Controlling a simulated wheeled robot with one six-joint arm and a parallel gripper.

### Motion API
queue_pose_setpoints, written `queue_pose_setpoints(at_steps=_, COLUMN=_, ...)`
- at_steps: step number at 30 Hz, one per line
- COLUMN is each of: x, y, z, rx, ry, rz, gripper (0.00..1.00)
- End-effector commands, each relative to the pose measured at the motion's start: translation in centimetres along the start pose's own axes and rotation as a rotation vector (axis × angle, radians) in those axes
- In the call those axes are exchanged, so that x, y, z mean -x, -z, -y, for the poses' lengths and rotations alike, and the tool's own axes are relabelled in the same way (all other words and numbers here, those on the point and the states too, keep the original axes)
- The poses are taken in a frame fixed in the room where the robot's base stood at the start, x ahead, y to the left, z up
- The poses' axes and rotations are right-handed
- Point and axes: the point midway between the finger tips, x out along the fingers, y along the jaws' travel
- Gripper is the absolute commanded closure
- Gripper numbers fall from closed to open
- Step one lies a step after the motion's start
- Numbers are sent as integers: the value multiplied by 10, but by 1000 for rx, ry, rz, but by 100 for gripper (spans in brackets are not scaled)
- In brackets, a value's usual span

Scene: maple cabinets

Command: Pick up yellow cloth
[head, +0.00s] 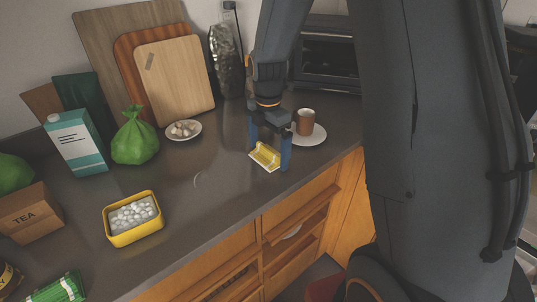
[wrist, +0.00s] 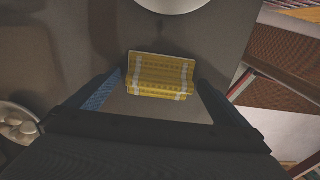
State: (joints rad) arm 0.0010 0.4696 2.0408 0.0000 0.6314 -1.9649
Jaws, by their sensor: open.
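The yellow cloth (head: 264,156) lies folded on the dark countertop near its front edge in the head view. In the wrist view the yellow cloth (wrist: 160,76) shows white stripes near both ends. My gripper (head: 270,158) points down with its blue fingers on either side of the cloth. In the wrist view my gripper (wrist: 160,90) is open, with the cloth in line with the gap between the fingers. I cannot tell whether the fingers touch the cloth or the counter.
A brown cup (head: 305,122) on a white saucer (head: 315,137) stands just behind and right of the gripper. A small plate (head: 197,128) and a yellow tin (head: 120,237) are to the left. Partly open drawers (head: 300,218) lie below the counter edge.

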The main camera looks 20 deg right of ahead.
Motion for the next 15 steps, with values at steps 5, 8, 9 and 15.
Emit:
queue_pose_setpoints(at_steps=5, x=0, y=0, z=0, rx=0, ry=0, rz=0, gripper=3)
queue_pose_setpoints(at_steps=8, x=0, y=0, z=0, rx=0, ry=0, rz=0, gripper=20)
queue_pose_setpoints(at_steps=9, x=0, y=0, z=0, rx=0, ry=0, rz=0, gripper=27)
queue_pose_setpoints(at_steps=15, x=0, y=0, z=0, rx=0, ry=0, rz=0, gripper=44)
